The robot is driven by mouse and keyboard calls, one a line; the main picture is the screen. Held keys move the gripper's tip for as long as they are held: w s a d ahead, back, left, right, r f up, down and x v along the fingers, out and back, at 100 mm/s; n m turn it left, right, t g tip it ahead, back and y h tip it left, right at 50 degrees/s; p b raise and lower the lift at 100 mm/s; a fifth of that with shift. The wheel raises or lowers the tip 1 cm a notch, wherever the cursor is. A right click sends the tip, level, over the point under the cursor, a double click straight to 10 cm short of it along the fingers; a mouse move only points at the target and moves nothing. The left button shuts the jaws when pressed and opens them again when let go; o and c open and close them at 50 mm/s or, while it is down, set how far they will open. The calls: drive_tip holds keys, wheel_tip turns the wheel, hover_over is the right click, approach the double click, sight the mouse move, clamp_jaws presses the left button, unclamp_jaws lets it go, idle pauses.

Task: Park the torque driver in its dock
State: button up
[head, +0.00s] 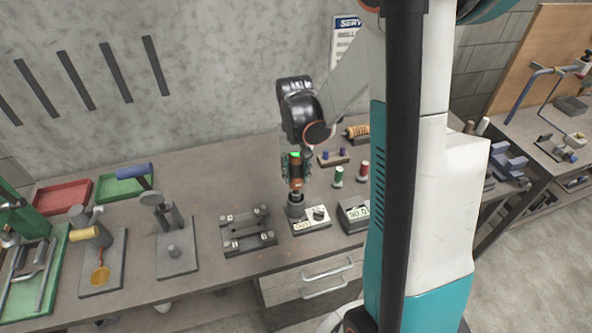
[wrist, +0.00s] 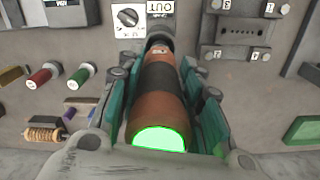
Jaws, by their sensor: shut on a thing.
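The torque driver (wrist: 163,97) is a thick orange-brown cylinder with a black band and a glowing green end cap. In the head view the driver (head: 296,170) hangs about upright under my wrist. My gripper (head: 295,181) is shut on it, with teal fingers along both sides in the wrist view. A dark grey round socket (head: 295,207), which looks like the dock, is directly below the driver on a small plate with a black knob. The driver's lower end meets or overlaps the socket in view; I cannot tell whether it is inside or just above.
A dark fixture with posts (head: 248,232) stands left of the socket. A display box (head: 354,216) stands right of it. Red and green thread spools (head: 338,176) are behind to the right. Red (head: 63,196) and green trays lie far left. Bare bench lies behind the fixture.

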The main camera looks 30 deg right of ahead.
sight(296, 187)
drive_tip(key=shift+f+b, duration=3.3)
drive_tip(key=shift+f, duration=0.45)
idle(3.7)
drive_tip(key=o, duration=1.3)
drive_tip(key=shift+o, duration=0.2)
drive_tip(key=shift+r, duration=0.15)
